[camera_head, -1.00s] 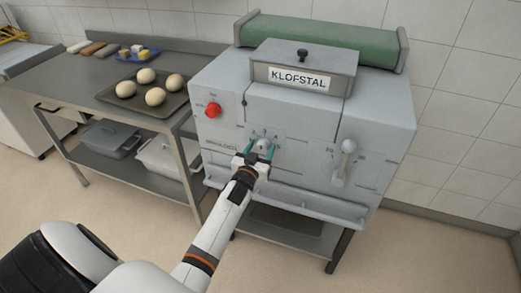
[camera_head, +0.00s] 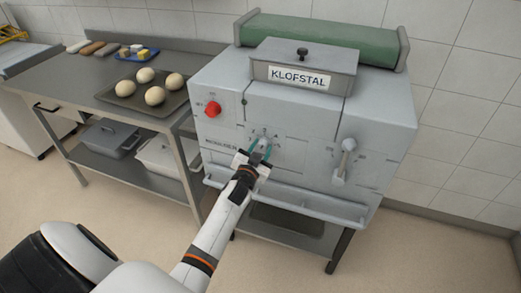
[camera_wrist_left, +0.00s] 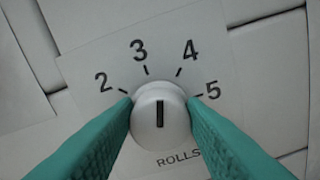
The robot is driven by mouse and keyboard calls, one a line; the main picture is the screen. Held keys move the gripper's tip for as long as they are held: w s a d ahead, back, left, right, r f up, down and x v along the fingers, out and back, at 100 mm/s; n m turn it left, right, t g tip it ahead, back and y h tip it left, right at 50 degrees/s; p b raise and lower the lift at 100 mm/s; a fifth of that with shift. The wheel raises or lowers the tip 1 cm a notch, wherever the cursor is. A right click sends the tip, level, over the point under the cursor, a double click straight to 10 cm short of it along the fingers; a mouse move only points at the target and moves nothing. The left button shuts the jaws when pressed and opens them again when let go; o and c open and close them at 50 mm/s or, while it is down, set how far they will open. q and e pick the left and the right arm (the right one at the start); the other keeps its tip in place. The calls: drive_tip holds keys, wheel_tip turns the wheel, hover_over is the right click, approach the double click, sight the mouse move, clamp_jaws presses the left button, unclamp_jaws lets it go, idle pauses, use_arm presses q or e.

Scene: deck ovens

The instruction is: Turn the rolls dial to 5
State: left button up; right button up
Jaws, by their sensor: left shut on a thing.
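The rolls dial (camera_wrist_left: 160,115) is a round white knob with a black pointer line, in the middle of the left wrist view. Numbers 2, 3, 4 and 5 (camera_wrist_left: 212,90) stand in an arc around it, with the word ROLLS below. The pointer line stands upright in that view, between the marks for 3 and 4. My left gripper (camera_head: 260,148) is shut on the dial, with one teal finger on each side. In the head view the dial sits low on the front of the grey KLOFSTAL machine (camera_head: 300,118) and is partly hidden by the fingers. My right gripper is not in view.
A red knob (camera_head: 212,109) is left of the dial and a grey lever (camera_head: 344,160) is right of it. A ledge (camera_head: 290,200) juts out below. A steel table (camera_head: 85,83) with a tray of dough balls stands at the left.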

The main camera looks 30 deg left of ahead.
use_arm(q)
drive_tip(key=m, duration=0.4)
drive_tip(key=shift+b, duration=0.3)
drive_tip(key=m, duration=0.3)
drive_tip(key=shift+d+f+b, duration=0.1)
drive_tip(key=shift+b, duration=0.25)
drive_tip(key=m, duration=0.4)
drive_tip(key=shift+f+b, duration=0.1)
drive_tip(key=shift+b, duration=0.3)
drive_tip(key=shift+m, duration=1.6)
drive_tip(key=o, duration=1)
